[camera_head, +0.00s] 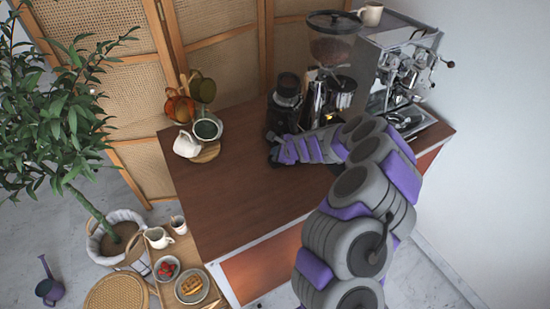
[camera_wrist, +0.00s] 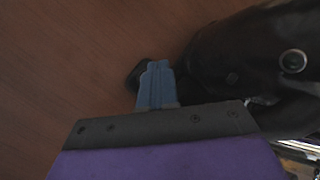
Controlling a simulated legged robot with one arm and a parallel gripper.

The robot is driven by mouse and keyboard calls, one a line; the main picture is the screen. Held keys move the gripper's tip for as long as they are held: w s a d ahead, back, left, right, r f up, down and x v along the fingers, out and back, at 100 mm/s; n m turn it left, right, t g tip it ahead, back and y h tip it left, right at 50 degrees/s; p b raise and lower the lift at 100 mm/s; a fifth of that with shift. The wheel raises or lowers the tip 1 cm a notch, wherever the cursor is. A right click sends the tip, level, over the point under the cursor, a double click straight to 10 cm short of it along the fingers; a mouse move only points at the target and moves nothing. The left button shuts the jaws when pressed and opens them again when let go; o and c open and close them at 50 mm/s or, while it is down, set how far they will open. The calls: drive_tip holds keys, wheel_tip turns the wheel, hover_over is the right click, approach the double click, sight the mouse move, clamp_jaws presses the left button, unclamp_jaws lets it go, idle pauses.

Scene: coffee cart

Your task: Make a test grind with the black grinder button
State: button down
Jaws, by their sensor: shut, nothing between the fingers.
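A small black grinder (camera_head: 286,92) stands upright on the brown cart top, left of the coffee machine. My gripper (camera_head: 273,154) is shut and empty, low in front of the grinder's base. In the wrist view my gripper (camera_wrist: 155,75) shows its blue finger, with a dark piece beside its tip, over the wood. The dark grinder body (camera_wrist: 235,45) fills the upper right there. A round button with a silver ring (camera_wrist: 293,61) sits on it, right of the finger and apart from it. My arm hides the grinder's lower front in the head view.
A taller grinder with a bean hopper (camera_head: 331,48) and a steel espresso machine (camera_head: 405,65) stand behind and to the right. The cart top's (camera_head: 245,205) front left is clear.

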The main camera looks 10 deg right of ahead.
drive_tip(key=shift+r+p, duration=1.95)
drive_tip(key=shift+r, duration=0.5)
